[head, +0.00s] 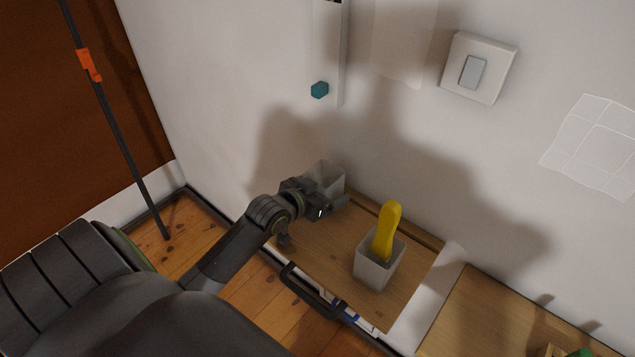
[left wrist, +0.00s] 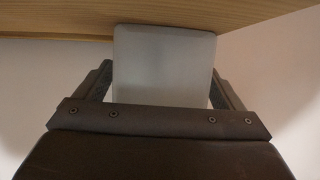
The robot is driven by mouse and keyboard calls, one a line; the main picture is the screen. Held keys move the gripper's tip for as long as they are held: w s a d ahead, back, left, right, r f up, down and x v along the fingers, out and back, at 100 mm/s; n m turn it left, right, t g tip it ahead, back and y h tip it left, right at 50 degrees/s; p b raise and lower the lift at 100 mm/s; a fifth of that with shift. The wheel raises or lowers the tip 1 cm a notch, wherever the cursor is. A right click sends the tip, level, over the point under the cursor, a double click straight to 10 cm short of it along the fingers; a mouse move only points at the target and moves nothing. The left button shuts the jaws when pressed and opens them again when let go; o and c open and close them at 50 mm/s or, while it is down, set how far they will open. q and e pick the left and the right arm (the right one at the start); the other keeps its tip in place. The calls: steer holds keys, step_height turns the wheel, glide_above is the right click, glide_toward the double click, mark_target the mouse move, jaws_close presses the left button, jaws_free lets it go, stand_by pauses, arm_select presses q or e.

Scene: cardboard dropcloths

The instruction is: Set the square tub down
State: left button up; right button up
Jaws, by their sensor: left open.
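A pale grey square tub (head: 329,176) stands on the wooden top by the wall, at its back left corner. My left gripper (head: 330,203) is in front of it and hides its lower part in the head view. In the left wrist view the tub (left wrist: 165,60) sits between the two spread fingers of the gripper (left wrist: 163,88), its top edge in the picture meeting the wood. The fingers are open; whether either touches the tub I cannot tell. My right gripper is not in view.
A second grey tub (head: 373,271) with a yellow-handled tool (head: 388,230) stands nearer the middle of the wooden top (head: 318,258). A dark handle (head: 311,292) runs along its front. A dark pole (head: 120,137) leans at left. A white wall (head: 235,60) closes the back.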

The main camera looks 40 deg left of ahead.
arm_select(q)
steer(key=shift+s+r, duration=0.15)
steer(key=shift+s, duration=0.15)
steer(key=v, duration=1.1)
steer(key=shift+s+r, duration=0.1)
steer(key=shift+s, duration=0.1)
